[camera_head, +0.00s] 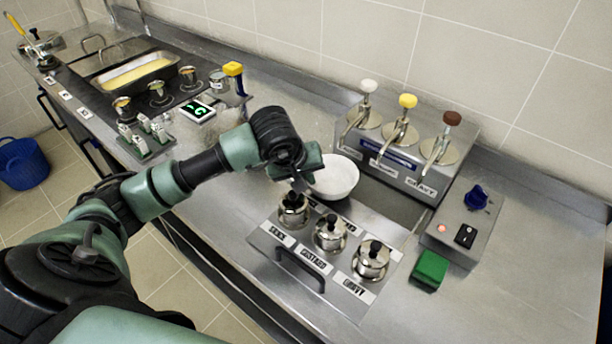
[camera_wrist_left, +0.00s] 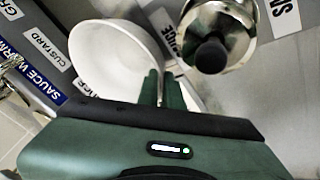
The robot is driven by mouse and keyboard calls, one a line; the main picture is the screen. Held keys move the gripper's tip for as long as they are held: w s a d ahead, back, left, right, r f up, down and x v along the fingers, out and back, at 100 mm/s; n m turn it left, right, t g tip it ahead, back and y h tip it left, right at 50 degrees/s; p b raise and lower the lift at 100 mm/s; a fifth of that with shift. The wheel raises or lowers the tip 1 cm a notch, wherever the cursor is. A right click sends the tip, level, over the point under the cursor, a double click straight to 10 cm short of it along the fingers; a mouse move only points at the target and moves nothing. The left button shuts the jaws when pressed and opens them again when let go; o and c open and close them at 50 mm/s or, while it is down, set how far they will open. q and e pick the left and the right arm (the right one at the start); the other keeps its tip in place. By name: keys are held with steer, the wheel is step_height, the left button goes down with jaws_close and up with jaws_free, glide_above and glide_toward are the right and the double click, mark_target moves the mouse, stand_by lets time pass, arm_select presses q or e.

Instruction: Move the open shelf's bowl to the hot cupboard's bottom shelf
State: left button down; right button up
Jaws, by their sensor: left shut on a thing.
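The white bowl (camera_head: 336,178) is above the steel counter, between the lidded pots and the pump dispensers. My left gripper (camera_head: 306,172) is at the bowl's left side. In the left wrist view, the bowl (camera_wrist_left: 112,58) fills the upper left, and the gripper's two green fingers (camera_wrist_left: 162,90) are shut on its rim. Whether the bowl's base touches anything beneath is hard to tell. My right gripper is not in view. I cannot make out the open shelf or the hot cupboard in these views.
Lidded steel pots (camera_head: 330,233) stand close in front of the bowl. A sauce warmer with pumps (camera_head: 398,145) is behind it. A control box (camera_head: 463,222) and green block (camera_head: 429,270) are at right. A tray (camera_head: 137,75) and small cups are at back left. The front right counter is clear.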

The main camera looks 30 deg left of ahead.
arm_select(q)
steer(key=shift+a+f, duration=0.15)
steer(key=shift+f, duration=0.4)
steer(key=shift+f, duration=0.2)
steer(key=c, duration=1.6)
jaws_free()
